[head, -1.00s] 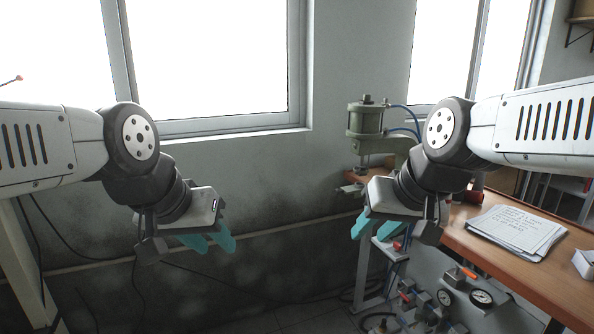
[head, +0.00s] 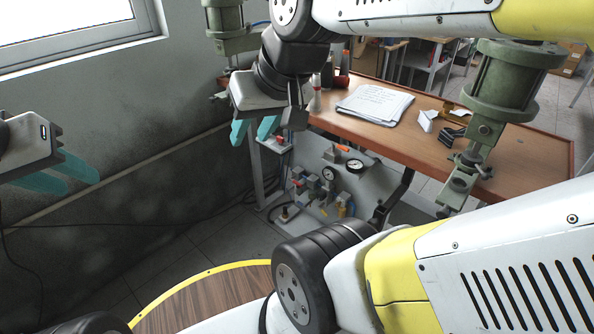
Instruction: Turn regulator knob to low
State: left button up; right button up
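A pneumatic panel (head: 390,187) under the bench carries small grey and blue fittings (head: 312,188), a round gauge (head: 329,174), a second gauge (head: 354,166) and an orange lever (head: 341,147). The fittings are small, and I cannot tell which one is the regulator knob or where it is set. My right gripper (head: 254,132) hangs left of and above the panel, its teal fingers apart and empty. My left gripper (head: 62,174) is at the left edge, far from the panel, its teal fingers apart and empty.
The wooden bench (head: 478,188) holds papers (head: 375,104) and a green press (head: 507,85). Another green press (head: 228,20) stands at the back left. A round yellow-edged wooden surface (head: 200,297) is below. My arm links cover the bottom right.

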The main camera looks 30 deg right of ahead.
aim_at(321, 196)
jog(key=z, duration=1.25)
jog(key=k+j, duration=0.1)
jog(key=j, duration=1.7)
jog(key=k+j, duration=0.15)
jog(key=j, duration=0.8)
jog(key=u, duration=0.05)
